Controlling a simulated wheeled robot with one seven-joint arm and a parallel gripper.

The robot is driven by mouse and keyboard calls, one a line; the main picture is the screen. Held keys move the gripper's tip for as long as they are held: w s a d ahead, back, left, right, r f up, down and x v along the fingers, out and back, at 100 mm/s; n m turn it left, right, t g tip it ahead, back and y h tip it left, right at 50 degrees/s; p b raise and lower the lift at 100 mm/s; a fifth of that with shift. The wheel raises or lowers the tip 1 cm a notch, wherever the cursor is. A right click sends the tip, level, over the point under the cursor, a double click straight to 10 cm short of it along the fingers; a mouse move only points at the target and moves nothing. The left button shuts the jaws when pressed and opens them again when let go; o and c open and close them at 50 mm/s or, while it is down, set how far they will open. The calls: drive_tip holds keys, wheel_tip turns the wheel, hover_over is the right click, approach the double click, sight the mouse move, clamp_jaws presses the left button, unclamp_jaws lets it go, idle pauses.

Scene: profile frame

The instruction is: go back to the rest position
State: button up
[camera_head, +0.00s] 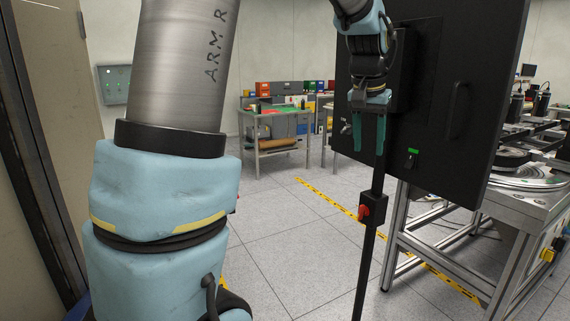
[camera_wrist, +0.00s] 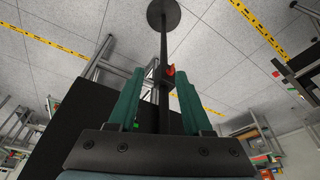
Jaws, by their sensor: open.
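My gripper (camera_head: 368,133) is in the upper right part of the head view, pointing down, in front of a large black panel (camera_head: 432,60). Its two green fingers also show in the wrist view (camera_wrist: 158,98), spread apart with nothing held between them. A thin black pole (camera_head: 370,245) with a red knob (camera_head: 363,212) runs down below the gripper in the head view. In the wrist view the pole (camera_wrist: 164,45) shows beyond the fingers and ends in a round base (camera_wrist: 163,14). I cannot tell how close the fingers are to the pole. My arm fills the left of the head view.
A metal-framed workstation (camera_head: 520,195) stands at the right. A bench (camera_head: 275,130) with coloured bins is at the back. A door frame (camera_head: 45,150) is close on the left. The tiled floor (camera_head: 285,235) between is open, crossed by yellow-black tape (camera_head: 325,199).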

drive_tip(key=s+a+f+n, duration=0.2)
drive_tip(key=s+a+f, duration=0.2)
drive_tip(key=a, duration=0.4)
drive_tip(key=s+a+f+n+y, duration=0.1)
drive_tip(key=s+a+f+n, duration=0.1)
drive_tip(key=s+a+f, duration=0.2)
drive_tip(key=s+a+f+n+g, duration=0.1)
drive_tip(key=s+a+f, duration=0.2)
drive_tip(key=a+f, duration=0.5)
drive_tip(key=a, duration=0.5)
drive_tip(key=shift+s+a+f+n+y, duration=0.25)
drive_tip(key=shift+s+a+n+y, duration=0.05)
drive_tip(key=shift+s+n, duration=0.1)
drive_tip(key=shift+c, duration=0.4)
